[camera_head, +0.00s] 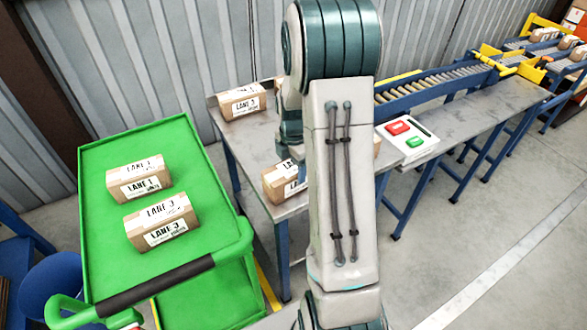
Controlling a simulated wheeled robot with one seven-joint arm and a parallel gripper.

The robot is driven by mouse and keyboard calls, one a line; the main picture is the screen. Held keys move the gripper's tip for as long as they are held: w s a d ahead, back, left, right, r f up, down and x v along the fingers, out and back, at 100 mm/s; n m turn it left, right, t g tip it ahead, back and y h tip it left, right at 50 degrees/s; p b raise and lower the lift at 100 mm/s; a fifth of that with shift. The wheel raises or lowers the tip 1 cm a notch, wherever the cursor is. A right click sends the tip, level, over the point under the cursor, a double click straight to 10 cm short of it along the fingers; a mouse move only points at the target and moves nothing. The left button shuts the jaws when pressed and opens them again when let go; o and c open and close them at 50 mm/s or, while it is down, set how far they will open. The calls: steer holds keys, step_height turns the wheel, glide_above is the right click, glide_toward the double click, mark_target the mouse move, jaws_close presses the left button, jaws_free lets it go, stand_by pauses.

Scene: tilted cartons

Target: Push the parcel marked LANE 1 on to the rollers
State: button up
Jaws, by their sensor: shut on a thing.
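A brown parcel (277,187) lies on the grey metal table, partly behind my arm. Its white label shows "LANE", but the number is hidden. The wrist end of my gripper (293,156) comes down over this parcel, and my gripper is shut on it; the fingertips are mostly hidden by my arm. A parcel that reads LANE 1 (139,184) lies on the green cart at the left. The roller conveyor (440,92) runs away to the right from behind my arm.
A LANE 3 parcel (242,101) sits at the table's back left, another LANE 3 parcel (160,226) on the green cart (100,255). A panel with red and green buttons (406,140) stands right of my arm. A bit of brown carton shows beside it.

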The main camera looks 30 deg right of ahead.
steer(key=shift+m, duration=0.5)
steer(key=shift+w+a+p, duration=0.2)
steer(key=shift+w+p, duration=0.9)
steer(key=shift+w, duration=4.5)
steer(key=shift+w+a+p, duration=0.2)
steer(key=shift+w+p, duration=0.85)
steer(key=shift+w, duration=4.5)
steer(key=o, duration=0.8)
steer(key=shift+o, duration=0.2)
